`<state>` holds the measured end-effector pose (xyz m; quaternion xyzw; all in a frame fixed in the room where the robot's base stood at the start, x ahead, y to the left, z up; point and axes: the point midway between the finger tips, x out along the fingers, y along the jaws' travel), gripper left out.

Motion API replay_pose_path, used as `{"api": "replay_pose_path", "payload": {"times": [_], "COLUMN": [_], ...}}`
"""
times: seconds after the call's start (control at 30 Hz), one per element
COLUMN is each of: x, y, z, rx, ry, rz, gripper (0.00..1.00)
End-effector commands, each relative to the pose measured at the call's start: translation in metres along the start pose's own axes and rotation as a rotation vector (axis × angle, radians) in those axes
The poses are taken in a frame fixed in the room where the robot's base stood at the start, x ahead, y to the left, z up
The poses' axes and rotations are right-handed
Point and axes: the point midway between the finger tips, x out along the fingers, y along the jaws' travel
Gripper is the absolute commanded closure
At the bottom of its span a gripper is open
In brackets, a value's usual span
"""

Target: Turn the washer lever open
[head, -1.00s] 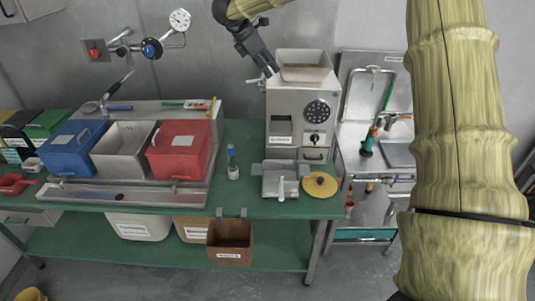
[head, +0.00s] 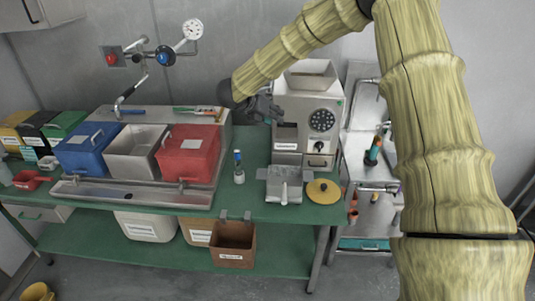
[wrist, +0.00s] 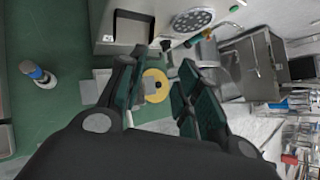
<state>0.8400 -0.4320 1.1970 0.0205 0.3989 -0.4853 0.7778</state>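No part is plainly marked as the washer lever. A steel tray with a pale upright handle (head: 284,190) sits in front of the metal grinder (head: 322,105). My gripper (head: 268,110) is beside the grinder's left face, above the bench, right of the wall fitting. In the wrist view my gripper (wrist: 162,92) has its fingers apart, with nothing held between them. The grinder's front (wrist: 150,25) shows at the top.
Blue (head: 83,148), grey (head: 133,150) and red (head: 188,152) bins stand on a steel stand at the left. A small bottle (head: 239,175) and a yellow disc (head: 323,191) are on the green bench. A brown box (head: 233,245) hangs at its front.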

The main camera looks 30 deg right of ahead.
Motion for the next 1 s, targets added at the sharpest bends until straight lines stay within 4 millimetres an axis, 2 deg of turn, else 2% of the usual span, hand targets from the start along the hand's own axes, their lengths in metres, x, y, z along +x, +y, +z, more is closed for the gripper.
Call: {"api": "replay_pose_path", "payload": {"times": [0.7, 1.0], "x": [0.035, 0.041], "y": [0.036, 0.042], "z": [-0.094, -0.116], "rx": [-0.635, -0.777], "ry": [-0.164, -0.199], "rz": [0.063, 0.078], "gripper": [0.66, 0.66]}}
